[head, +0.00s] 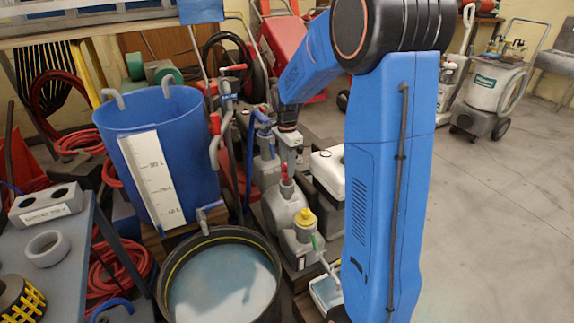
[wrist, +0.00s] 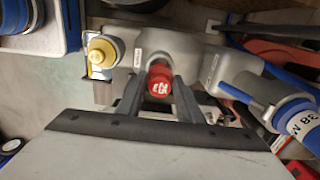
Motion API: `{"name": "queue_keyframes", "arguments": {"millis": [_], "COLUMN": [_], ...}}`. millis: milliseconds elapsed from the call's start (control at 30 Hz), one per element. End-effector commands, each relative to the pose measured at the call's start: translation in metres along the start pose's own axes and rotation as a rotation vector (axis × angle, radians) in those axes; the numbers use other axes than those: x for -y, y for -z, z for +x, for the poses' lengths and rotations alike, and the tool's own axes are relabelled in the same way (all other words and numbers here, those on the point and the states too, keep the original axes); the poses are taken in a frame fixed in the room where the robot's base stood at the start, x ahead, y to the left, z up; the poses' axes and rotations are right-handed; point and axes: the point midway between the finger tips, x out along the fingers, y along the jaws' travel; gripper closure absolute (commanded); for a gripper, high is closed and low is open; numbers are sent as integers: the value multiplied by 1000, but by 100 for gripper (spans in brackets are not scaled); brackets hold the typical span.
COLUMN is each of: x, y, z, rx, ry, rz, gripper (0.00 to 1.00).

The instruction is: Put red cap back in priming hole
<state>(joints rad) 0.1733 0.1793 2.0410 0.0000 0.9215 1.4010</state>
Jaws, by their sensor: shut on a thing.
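The red cap (head: 286,171) is between the fingers of my gripper (head: 287,158), which is shut on it. In the wrist view the cap (wrist: 159,82) sits between the two dark fingers (wrist: 158,90), with its marked top facing the camera. The grey pump body (head: 284,207) is directly below or behind the cap; it also shows in the wrist view (wrist: 205,62). The cap appears over a short neck on the pump top. The priming hole is hidden by the cap and fingers, and I cannot tell whether the cap touches or sits in it.
A yellow cap (head: 304,217) stands on the pump's nearer part. A black tub of water (head: 262,240) and a tall blue barrel (head: 198,170) crowd the left. A white-grey container (head: 329,168) is close on the right. Open floor (head: 500,200) lies further right.

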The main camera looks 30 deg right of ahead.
Motion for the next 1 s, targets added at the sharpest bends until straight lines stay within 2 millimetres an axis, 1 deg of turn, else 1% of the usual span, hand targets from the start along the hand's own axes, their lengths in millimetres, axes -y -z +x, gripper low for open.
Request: {"name": "queue_keyframes", "arguments": {"millis": [433, 1000], "x": [0, 0], "y": [0, 0], "z": [0, 12], "rx": [0, 0], "ry": [0, 0], "rz": [0, 0], "gripper": [93, 93]}}
